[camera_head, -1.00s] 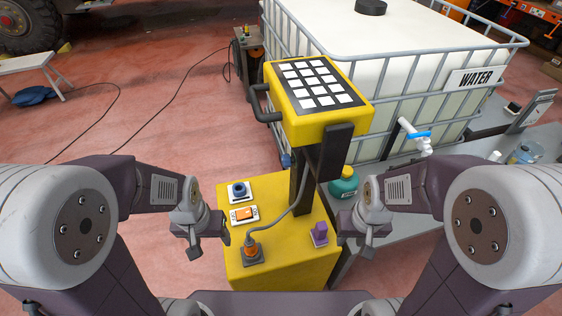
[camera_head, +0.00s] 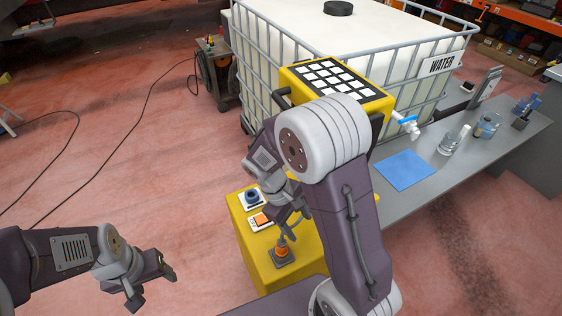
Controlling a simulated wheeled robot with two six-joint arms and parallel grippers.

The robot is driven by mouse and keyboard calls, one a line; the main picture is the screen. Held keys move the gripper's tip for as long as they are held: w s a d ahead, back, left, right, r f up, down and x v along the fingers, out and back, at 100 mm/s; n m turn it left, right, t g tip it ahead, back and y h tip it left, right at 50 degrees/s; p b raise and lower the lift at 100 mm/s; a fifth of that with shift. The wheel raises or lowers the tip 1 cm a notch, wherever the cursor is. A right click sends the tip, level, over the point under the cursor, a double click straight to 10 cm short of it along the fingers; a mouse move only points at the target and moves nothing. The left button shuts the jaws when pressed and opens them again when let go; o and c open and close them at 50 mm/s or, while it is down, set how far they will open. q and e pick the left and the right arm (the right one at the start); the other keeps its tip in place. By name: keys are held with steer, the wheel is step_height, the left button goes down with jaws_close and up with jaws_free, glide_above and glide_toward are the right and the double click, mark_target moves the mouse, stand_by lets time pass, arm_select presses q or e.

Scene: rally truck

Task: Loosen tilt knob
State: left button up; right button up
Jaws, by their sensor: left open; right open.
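A yellow box-shaped stand (camera_head: 262,262) carries a tilted yellow panel head (camera_head: 291,80) with white squares on a dark face. On the stand's top are a round blue knob (camera_head: 252,196), an orange rocker switch (camera_head: 262,220) and an orange plug (camera_head: 282,250) on a dark base. My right gripper (camera_head: 288,222) is open just above the stand top, close to the orange switch and plug. My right arm hides the post, the purple knob and part of the head. I cannot tell which part is the tilt knob. My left gripper (camera_head: 152,284) is open and empty over the floor, left of the stand.
A caged white water tank (camera_head: 400,45) stands behind the stand. A grey bench (camera_head: 455,180) at right holds a blue sheet (camera_head: 404,170), glass jars and a white tap (camera_head: 407,124) above. A cable lies on the red floor, which is mostly clear at left.

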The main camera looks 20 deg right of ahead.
steer(key=w+a+r+n+t+h+p, duration=0.1)
steer(key=w+r+n+t+h, duration=0.15)
steer(key=w+n+h, duration=0.4)
steer(key=w+r+n+t+h+p, duration=0.1)
steer(key=w+r+n+t+h, duration=0.2)
steer(key=w+h, duration=0.55)
steer(key=w+d+g+p, duration=0.1)
steer(key=d+p, duration=0.2)
steer(key=d, duration=0.6)
steer(key=shift+r+y, duration=0.15)
steer(key=shift+y, duration=0.15)
steer(key=shift+g, duration=0.35)
steer(key=shift+n, duration=0.25)
jaws_close()
